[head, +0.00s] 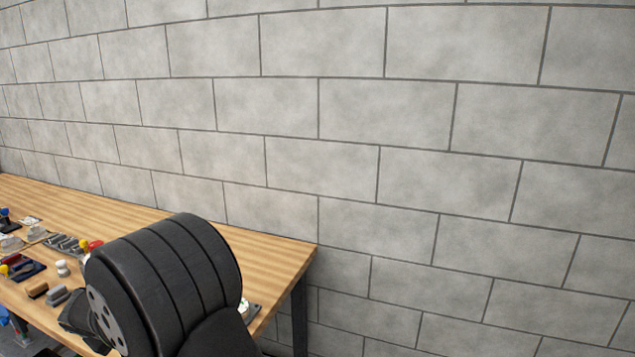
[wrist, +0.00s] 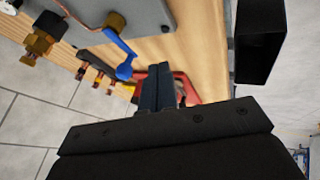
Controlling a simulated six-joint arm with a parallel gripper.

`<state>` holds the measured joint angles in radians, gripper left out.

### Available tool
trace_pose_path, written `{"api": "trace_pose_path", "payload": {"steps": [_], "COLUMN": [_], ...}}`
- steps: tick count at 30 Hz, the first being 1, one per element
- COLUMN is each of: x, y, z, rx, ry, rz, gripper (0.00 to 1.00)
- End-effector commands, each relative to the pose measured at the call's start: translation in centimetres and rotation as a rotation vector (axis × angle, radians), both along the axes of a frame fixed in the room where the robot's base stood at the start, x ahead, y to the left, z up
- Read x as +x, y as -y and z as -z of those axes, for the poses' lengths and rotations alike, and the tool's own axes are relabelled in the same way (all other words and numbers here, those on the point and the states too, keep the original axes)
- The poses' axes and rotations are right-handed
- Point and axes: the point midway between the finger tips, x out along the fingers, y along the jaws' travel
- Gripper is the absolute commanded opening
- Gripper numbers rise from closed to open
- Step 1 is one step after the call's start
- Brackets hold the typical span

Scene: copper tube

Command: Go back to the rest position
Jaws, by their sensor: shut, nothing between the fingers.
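My gripper (wrist: 158,72) shows in the wrist view as two dark fingers closed together, with nothing between them. The fingers point toward the wooden workbench (wrist: 190,50), in front of a red object (wrist: 185,86) that they partly hide. In the head view, my bulky black arm covers part of the workbench (head: 270,255), and I cannot make out the fingertips. A grey plate (wrist: 90,22) in the wrist view carries a blue-handled valve (wrist: 120,48) and brass fittings (wrist: 38,42). A thin copper-coloured tube (wrist: 72,14) runs near them.
Small parts and tools crowd the bench's left side in the head view, including a grey block (head: 56,296) and a white piece (head: 62,268). A grey block wall (head: 420,120) stands behind. The bench's far strip is bare. A black box-like part (wrist: 260,40) is at the wrist view's upper right.

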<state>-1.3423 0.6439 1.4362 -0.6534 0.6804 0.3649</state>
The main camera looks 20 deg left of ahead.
Motion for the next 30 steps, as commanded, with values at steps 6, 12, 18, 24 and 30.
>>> {"api": "trace_pose_path", "payload": {"steps": [6, 12, 18, 24, 30], "x": [-1.4, -3.6, -5.7, -3.0, -0.7], "y": [0.1, 1.1, 2.0, 1.0, 0.1], "z": [-2.4, -5.7, -8.7, -4.6, -1.4], "rx": [0.025, 0.025, 0.023, 0.016, 0.016], "ry": [0.022, 0.021, 0.020, 0.019, 0.019], "rz": [0.050, 0.050, 0.048, 0.053, 0.052], "gripper": [0.00, 0.00, 0.00, 0.00, 0.00]}}
